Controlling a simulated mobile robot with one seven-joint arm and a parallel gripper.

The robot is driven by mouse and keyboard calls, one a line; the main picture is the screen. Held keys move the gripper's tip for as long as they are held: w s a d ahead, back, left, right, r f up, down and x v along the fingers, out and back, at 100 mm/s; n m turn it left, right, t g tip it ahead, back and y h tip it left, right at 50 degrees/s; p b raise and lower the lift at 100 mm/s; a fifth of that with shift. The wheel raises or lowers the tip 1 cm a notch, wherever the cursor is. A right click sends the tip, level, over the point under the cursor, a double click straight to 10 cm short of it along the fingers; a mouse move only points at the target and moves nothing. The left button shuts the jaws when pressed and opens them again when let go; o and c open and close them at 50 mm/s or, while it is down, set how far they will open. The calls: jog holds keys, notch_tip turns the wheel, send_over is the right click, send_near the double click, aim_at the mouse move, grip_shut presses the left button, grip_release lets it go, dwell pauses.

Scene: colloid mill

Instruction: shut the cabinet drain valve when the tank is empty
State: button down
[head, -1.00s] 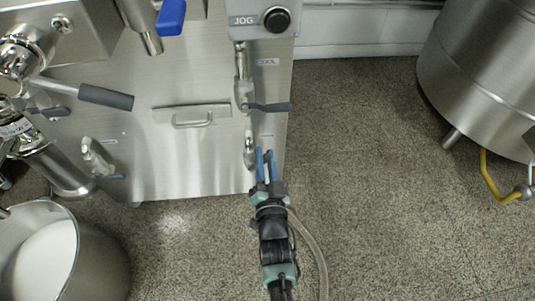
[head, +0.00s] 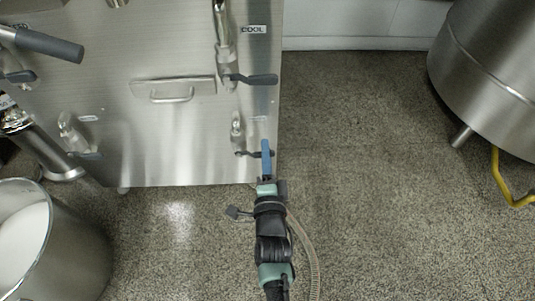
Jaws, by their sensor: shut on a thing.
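A small steel valve (head: 237,132) sits low on the right side of the steel cabinet front. Its dark lever (head: 248,154) points right, roughly level. My gripper (head: 266,153) comes up from below with its blue fingers at the lever's right end. The fingers look edge-on, one behind the other, and are shut on the lever. They hide part of its tip. The small label above this valve is too small to read. The tank's inside is not in view, so its level cannot be seen.
Above is another valve with a dark lever (head: 250,79) beside a COOL label (head: 255,29). A cabinet handle (head: 172,97) and another small valve (head: 68,128) are to the left. A bucket (head: 72,243) with white contents stands lower left. Floor at right is clear up to a steel vessel (head: 490,70).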

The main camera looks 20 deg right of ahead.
jog(key=shift+s+f+m+b, duration=0.1)
jog(key=shift+f+m+b, duration=0.5)
jog(key=shift+m, duration=0.2)
jog(key=c, duration=0.7)
grip_release()
jog(key=shift+r, duration=0.1)
jog(key=shift+s, duration=0.15)
jog(key=p+v, duration=0.6)
jog(key=v, duration=0.6)
jog(key=shift+s, duration=0.3)
jog(key=shift+a, duration=0.1)
